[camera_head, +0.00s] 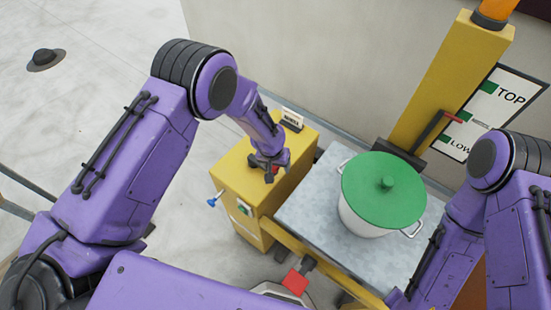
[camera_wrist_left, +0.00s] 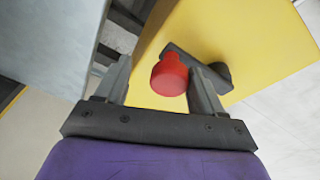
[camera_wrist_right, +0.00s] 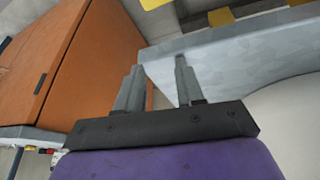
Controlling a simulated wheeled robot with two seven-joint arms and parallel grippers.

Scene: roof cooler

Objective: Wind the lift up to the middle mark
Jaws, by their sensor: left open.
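The yellow winder box (camera_head: 238,178) has a dark crank with a red knob (camera_wrist_left: 170,76), best seen in the left wrist view. My left gripper (camera_head: 272,168) is open, with its fingers on either side of the knob; contact cannot be told. The grey lift platform (camera_head: 300,205) carries a white pot (camera_head: 365,222) with a green lid (camera_head: 384,188). The white scale board (camera_head: 515,82) reads TOP and LOW, with green marks. A red pointer tip (camera_head: 452,116) is close to the middle mark; exact alignment is unclear. My right gripper (camera_wrist_right: 158,84) is open and empty near the platform edge.
A yellow post (camera_head: 450,75) with an orange lamp (camera_head: 496,10) stands behind the platform. A blue-ended lever (camera_head: 213,200) sticks out of the winder box. A red block (camera_head: 295,281) sits low in front. An orange cabinet (camera_wrist_right: 45,65) is beside my right gripper.

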